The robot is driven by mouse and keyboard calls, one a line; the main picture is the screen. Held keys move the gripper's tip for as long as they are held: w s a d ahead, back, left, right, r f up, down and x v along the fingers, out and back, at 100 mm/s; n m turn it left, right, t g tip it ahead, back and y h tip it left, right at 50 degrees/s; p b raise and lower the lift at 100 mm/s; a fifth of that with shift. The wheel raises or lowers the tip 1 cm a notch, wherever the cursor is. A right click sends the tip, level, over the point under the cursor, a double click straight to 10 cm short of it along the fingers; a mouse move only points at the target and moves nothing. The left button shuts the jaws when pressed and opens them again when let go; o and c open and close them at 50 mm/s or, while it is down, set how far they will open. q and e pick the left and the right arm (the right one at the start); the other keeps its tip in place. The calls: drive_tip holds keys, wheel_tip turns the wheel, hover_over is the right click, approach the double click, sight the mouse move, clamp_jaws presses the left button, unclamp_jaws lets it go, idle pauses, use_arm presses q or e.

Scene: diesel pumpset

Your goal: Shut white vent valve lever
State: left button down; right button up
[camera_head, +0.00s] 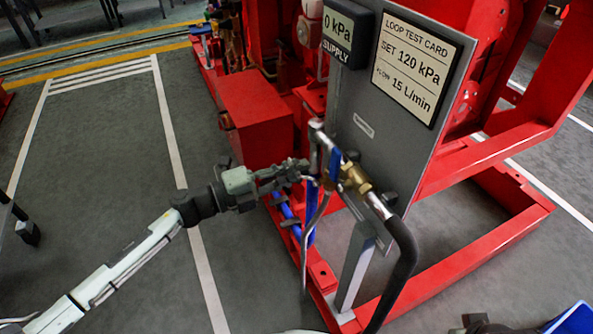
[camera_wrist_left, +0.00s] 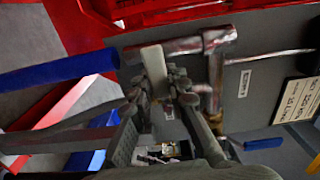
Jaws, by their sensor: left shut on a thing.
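The white vent valve lever (camera_wrist_left: 154,68) shows in the left wrist view as a short pale bar between the fingertips of my left gripper (camera_wrist_left: 167,85). Its upper end sticks out past the tips, beside a metal pipe (camera_wrist_left: 180,47). In the head view my left gripper (camera_head: 300,170) reaches in from the left to the pipework in front of the grey panel. It is shut on the lever there, but the fingers and pipes largely hide the lever. My right gripper cannot be made out.
A blue lever (camera_head: 334,164) and a brass valve (camera_head: 355,179) sit close right of my left gripper. A black hose (camera_head: 404,255) curves down from the pipe. The panel (camera_head: 365,128) carries a supply gauge (camera_head: 346,32) reading 0 kPa and a test card (camera_head: 415,65).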

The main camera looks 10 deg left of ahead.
use_arm(q)
drive_tip(key=c, duration=1.4)
unclamp_jaws()
drive_tip(key=shift+c, duration=0.2)
drive_tip(key=shift+a, duration=0.1)
drive_tip(key=v, duration=1.2)
